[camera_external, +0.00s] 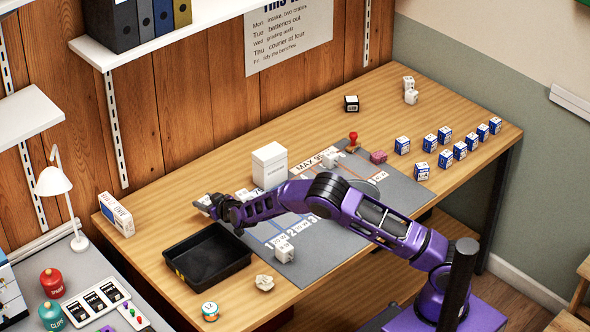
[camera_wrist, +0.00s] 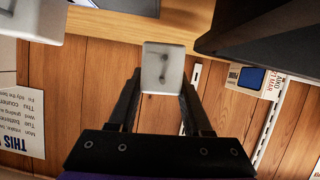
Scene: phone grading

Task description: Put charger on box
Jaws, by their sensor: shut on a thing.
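My gripper (camera_external: 209,207) is at the end of my purple arm, above the left part of the wooden table, behind the black tray. In the wrist view my gripper (camera_wrist: 162,85) is shut on a small white charger (camera_wrist: 163,66), with two dark marks on the face toward the camera. The charger shows as a small pale shape in the external view (camera_external: 203,202), partly hidden by the fingers. A tall white box (camera_external: 269,165) stands upright on the table to the right of my gripper, apart from the charger. A large white block at the wrist view's upper left seems to be this box (camera_wrist: 35,15).
A black tray (camera_external: 240,263) lies in front of my gripper. A white and blue carton (camera_external: 116,214) stands to the left. A grey marked mat (camera_external: 400,190) bears white cubes (camera_external: 285,251). A red stamp (camera_external: 353,142) and several blue-and-white boxes (camera_external: 459,150) are farther right.

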